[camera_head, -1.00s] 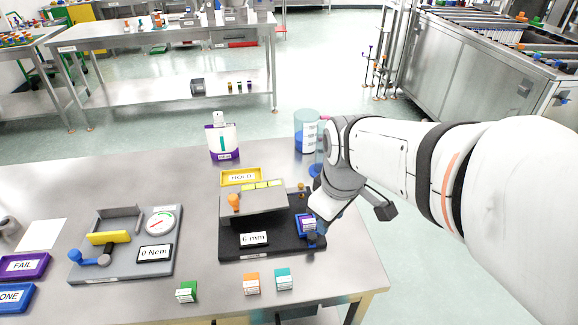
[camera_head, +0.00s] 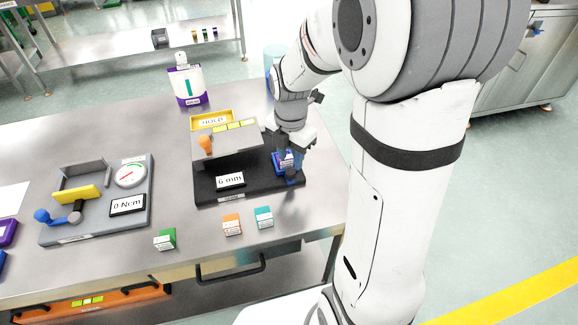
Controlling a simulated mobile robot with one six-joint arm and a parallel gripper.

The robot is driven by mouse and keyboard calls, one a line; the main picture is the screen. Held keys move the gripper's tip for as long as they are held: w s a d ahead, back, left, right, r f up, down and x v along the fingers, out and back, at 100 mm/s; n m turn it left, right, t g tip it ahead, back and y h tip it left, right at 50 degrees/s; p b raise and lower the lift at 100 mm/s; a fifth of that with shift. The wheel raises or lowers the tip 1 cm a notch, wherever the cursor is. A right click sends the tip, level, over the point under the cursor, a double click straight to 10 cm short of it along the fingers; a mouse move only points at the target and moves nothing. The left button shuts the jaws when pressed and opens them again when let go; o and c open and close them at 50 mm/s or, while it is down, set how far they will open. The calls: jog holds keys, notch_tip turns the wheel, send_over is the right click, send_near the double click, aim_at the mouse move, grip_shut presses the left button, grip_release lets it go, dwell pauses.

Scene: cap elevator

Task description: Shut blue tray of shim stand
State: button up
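The shim stand (camera_head: 215,189) is a black base with a grey block and a "6 mm" label on the metal table. My gripper (camera_head: 288,150) is pointed down at the tray from above and behind, close to the box. Its fingers are small and partly hidden, so I cannot tell whether they are open or touching the tray.
A yellow HOLD bin (camera_head: 211,119) stands behind the stand. Green (camera_head: 165,239), orange (camera_head: 232,224) and teal (camera_head: 263,217) boxes stand in front. A grey torque fixture (camera_head: 140,205) is at left, and a purple-and-white container (camera_head: 187,88) at the back.

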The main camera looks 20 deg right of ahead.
aim_at(290, 171)
jog(key=shift+f, duration=2.4)
jog(key=shift+c, duration=0.2)
grip_shut()
